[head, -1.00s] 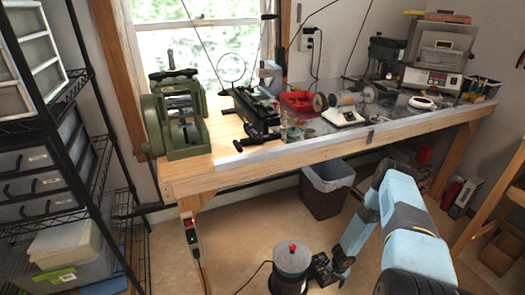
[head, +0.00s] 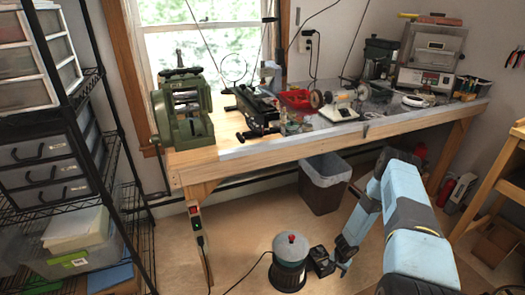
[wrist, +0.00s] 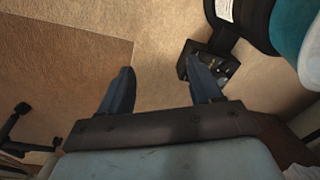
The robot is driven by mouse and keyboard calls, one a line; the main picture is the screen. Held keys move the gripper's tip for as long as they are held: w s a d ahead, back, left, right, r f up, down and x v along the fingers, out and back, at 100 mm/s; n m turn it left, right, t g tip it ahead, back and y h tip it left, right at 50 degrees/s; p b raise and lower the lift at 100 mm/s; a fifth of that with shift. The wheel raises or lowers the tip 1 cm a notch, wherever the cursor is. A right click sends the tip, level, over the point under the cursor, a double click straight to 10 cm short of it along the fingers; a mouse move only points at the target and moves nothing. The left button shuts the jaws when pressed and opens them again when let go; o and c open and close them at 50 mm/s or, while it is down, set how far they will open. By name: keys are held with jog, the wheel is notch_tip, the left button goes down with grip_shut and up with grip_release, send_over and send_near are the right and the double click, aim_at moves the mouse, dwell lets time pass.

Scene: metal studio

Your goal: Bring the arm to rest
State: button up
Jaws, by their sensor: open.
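My gripper (wrist: 160,78) is open in the wrist view, with two dark blue fingers apart and bare floor between them. It points down at the tan floor (wrist: 155,35) and holds nothing. In the head view my light blue arm reaches out and bends down, with its end low beside a small black box (head: 321,261). That box also shows in the wrist view (wrist: 222,70), beyond the right finger. I cannot tell the exact gap between them.
A grey canister with a red knob (head: 290,258) stands on the floor left of my arm's end. A dark waste bin (head: 322,190) stands under the wooden workbench (head: 240,155). A wire shelf (head: 60,215) is at left, a wooden stand (head: 492,190) at right. Floor between is mostly clear.

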jog(key=w+a+r+n+t, duration=0.1)
jog(key=w+r, duration=0.4)
jog(key=r, duration=0.5)
jog(key=w+r+n+y, duration=0.1)
jog(key=w+r, duration=0.3)
jog(key=r, duration=0.6)
jog(key=w+a+r+n+t, duration=0.1)
jog(key=w+r, duration=0.4)
jog(key=r, duration=0.5)
jog(key=s+a+r+n+t, duration=0.1)
jog(key=a+r, duration=0.1)
jog(key=r, duration=1.2)
jog(key=s+a+r+n, duration=0.1)
jog(key=a+r, duration=0.2)
jog(key=r, duration=1)
jog(key=s+a+r+n+t, duration=0.1)
jog(key=s+a+r, duration=0.1)
jog(key=s+r, duration=0.75)
jog(key=s+a+r+n, duration=0.1)
jog(key=s+a+r, duration=0.2)
jog(key=s+r, duration=1.15)
jog(key=s, duration=0.5)
jog(key=s+r+n+t+h, duration=0.1)
jog(key=s+r, duration=0.4)
jog(key=s, duration=0.6)
jog(key=shift+s+r, duration=0.15)
